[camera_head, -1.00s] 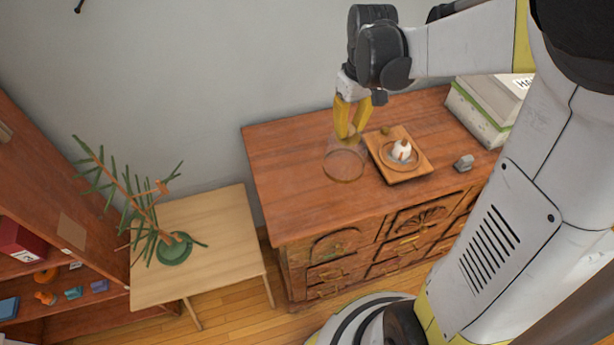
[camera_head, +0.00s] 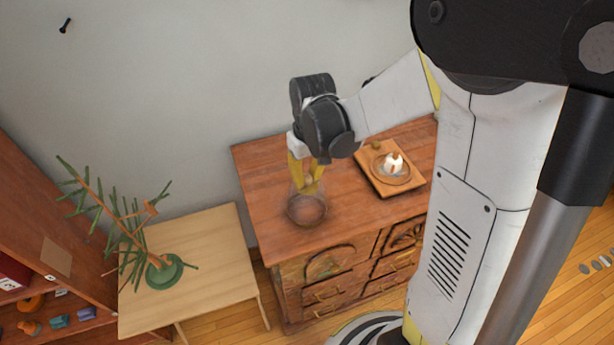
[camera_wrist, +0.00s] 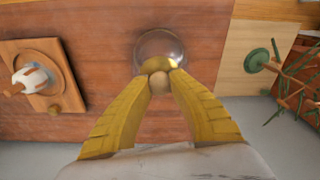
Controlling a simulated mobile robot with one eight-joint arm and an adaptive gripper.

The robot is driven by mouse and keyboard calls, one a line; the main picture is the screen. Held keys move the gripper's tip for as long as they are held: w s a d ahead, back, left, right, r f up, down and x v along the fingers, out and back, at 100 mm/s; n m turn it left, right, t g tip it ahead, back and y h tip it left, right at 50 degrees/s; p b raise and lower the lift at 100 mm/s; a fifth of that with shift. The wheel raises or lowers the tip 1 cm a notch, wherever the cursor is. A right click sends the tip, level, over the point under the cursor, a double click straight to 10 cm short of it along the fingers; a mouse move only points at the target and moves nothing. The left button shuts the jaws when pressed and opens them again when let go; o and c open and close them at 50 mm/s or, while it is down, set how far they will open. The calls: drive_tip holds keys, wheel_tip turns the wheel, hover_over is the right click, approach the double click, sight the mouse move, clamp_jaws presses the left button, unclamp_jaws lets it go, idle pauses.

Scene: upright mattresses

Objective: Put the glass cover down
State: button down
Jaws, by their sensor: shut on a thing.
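The clear glass cover (camera_head: 306,210) is a see-through dome with a round rim and a small wooden knob (camera_wrist: 158,83) on top. My gripper (camera_head: 308,178) is shut on that knob, its yellow fingers coming down from above. The cover is upright over the left part of the wooden dresser (camera_head: 262,160). I cannot tell whether its rim touches the top. In the wrist view the glass cover (camera_wrist: 160,46) shows just beyond the fingertips of my gripper (camera_wrist: 158,70).
A square wooden tray (camera_head: 386,189) with a saucer and a small white object stands right of the cover. A pale side table (camera_head: 220,230) with a spiky green plant (camera_head: 160,270) is to the left. The dresser top around the cover is clear.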

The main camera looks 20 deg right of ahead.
drive_tip(key=shift+f, duration=0.1)
drive_tip(key=c, duration=1.3)
unclamp_jaws()
wheel_tip(320, 180, up, 11)
drive_tip(key=p, duration=0.2)
drive_tip(key=s+r+m+t, duration=0.2)
drive_tip(key=s+r+t, duration=0.4)
drive_tip(key=s, duration=0.6)
drive_tip(key=shift+s, duration=0.35)
drive_tip(key=shift+f, duration=0.1)
